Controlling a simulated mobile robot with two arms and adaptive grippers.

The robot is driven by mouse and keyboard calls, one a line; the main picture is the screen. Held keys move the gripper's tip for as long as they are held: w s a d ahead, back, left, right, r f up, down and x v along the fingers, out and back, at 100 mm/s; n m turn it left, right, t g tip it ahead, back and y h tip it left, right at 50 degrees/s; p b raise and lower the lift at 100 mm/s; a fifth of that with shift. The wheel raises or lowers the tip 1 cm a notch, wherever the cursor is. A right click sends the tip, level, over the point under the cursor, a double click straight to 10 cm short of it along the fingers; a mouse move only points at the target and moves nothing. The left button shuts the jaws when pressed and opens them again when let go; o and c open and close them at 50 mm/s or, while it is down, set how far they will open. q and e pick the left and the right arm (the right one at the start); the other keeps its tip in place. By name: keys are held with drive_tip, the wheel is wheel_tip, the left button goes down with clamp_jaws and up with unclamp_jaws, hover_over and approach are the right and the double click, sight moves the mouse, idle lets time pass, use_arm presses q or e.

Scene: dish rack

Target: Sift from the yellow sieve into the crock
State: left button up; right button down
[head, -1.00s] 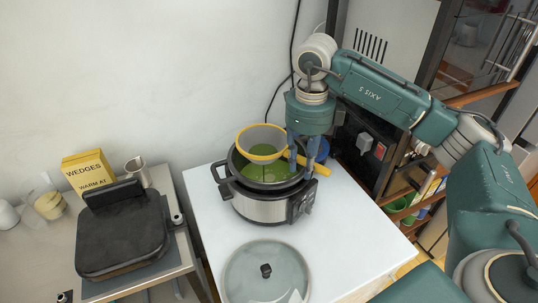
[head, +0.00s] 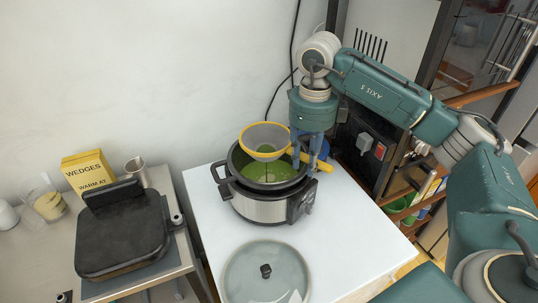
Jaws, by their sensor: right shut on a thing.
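The yellow-rimmed sieve (head: 265,134) is held over the crock. Its bowl hangs above the back part of the opening, and its yellow handle (head: 327,169) points to the lower right. The crock (head: 262,205) is a silver and black slow cooker standing on the white counter, with green contents (head: 262,172) inside. A thin dark streak shows below the sieve, above the green contents. My right gripper (head: 308,162) points down at the crock's right rim and is shut on the sieve's handle. My left gripper is not in view.
A glass lid (head: 266,272) lies on the white counter (head: 337,250) in front of the crock. A black press grill (head: 122,235), a yellow box (head: 88,172) and a metal pitcher (head: 137,170) are to the left. A blue item is partly hidden behind my right gripper.

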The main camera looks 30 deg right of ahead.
drive_tip(key=w+d, duration=0.2)
drive_tip(key=d, duration=0.2)
drive_tip(key=a+r+p, duration=0.1)
drive_tip(key=s+a+r+p, duration=0.1)
drive_tip(key=r, duration=0.1)
drive_tip(key=r+p, duration=0.1)
drive_tip(key=r, duration=0.1)
drive_tip(key=shift+s+a+p, duration=0.2)
drive_tip(key=shift+a+p, duration=0.1)
drive_tip(key=shift+a, duration=0.1)
idle(0.7)
